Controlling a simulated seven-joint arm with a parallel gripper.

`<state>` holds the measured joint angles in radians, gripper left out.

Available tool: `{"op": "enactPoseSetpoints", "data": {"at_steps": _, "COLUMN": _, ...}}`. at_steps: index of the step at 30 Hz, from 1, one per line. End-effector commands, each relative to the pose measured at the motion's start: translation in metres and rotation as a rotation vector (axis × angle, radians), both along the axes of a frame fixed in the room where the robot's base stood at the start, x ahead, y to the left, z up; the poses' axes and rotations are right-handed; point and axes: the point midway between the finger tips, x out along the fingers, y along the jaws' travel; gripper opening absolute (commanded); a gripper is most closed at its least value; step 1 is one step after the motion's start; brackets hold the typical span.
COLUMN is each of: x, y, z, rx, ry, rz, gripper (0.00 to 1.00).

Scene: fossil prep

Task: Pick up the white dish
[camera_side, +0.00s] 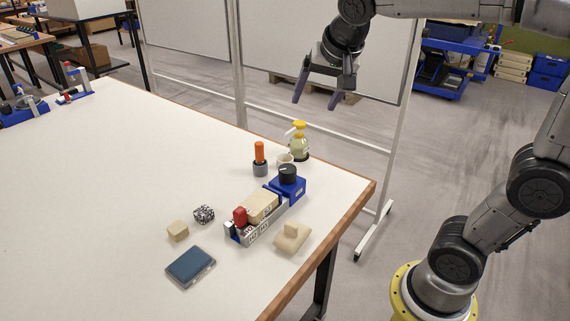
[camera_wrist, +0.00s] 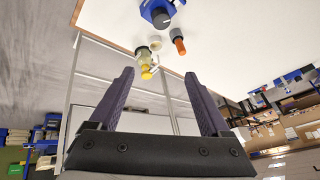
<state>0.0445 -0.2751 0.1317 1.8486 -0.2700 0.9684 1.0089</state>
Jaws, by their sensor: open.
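My gripper (camera_side: 322,103) is open and empty, high above and beyond the table edge, well apart from the dish. In the wrist view my gripper's two purple fingers (camera_wrist: 160,90) are spread, with nothing between them.
A caddy (camera_side: 245,232), beige blocks (camera_side: 177,231) and a blue pad (camera_side: 190,266) lie nearer.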

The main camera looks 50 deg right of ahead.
Motion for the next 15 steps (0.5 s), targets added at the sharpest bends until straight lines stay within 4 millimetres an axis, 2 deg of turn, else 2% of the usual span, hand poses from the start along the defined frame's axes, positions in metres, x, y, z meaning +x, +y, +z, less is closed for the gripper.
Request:
{"op": "enactPoseSetpoints", "data": {"at_steps": 1, "x": 0.025, "y": -0.008, "z": -0.006, "rx": 0.003, "ry": 0.015, "rz": -0.056, "gripper": 0.81}}
{"op": "enactPoseSetpoints", "data": {"at_steps": 3, "x": 0.054, "y": -0.020, "z": -0.015, "rx": 0.006, "ry": 0.027, "rz": -0.129, "gripper": 0.81}}
{"op": "enactPoseSetpoints", "data": {"at_steps": 5, "x": 0.079, "y": -0.030, "z": -0.027, "rx": 0.004, "ry": 0.041, "rz": -0.185, "gripper": 0.81}}
{"op": "enactPoseSetpoints", "data": {"at_steps": 9, "x": 0.127, "y": -0.051, "z": -0.067, "rx": -0.009, "ry": 0.088, "rz": -0.274, "gripper": 0.81}}
{"op": "enactPoseSetpoints", "data": {"at_steps": 12, "x": 0.150, "y": -0.063, "z": -0.099, "rx": -0.028, "ry": 0.136, "rz": -0.291, "gripper": 0.81}}
{"op": "enactPoseSetpoints", "data": {"at_steps": 15, "x": 0.159, "y": -0.070, "z": -0.128, "rx": -0.034, "ry": 0.185, "rz": -0.296, "gripper": 0.81}}
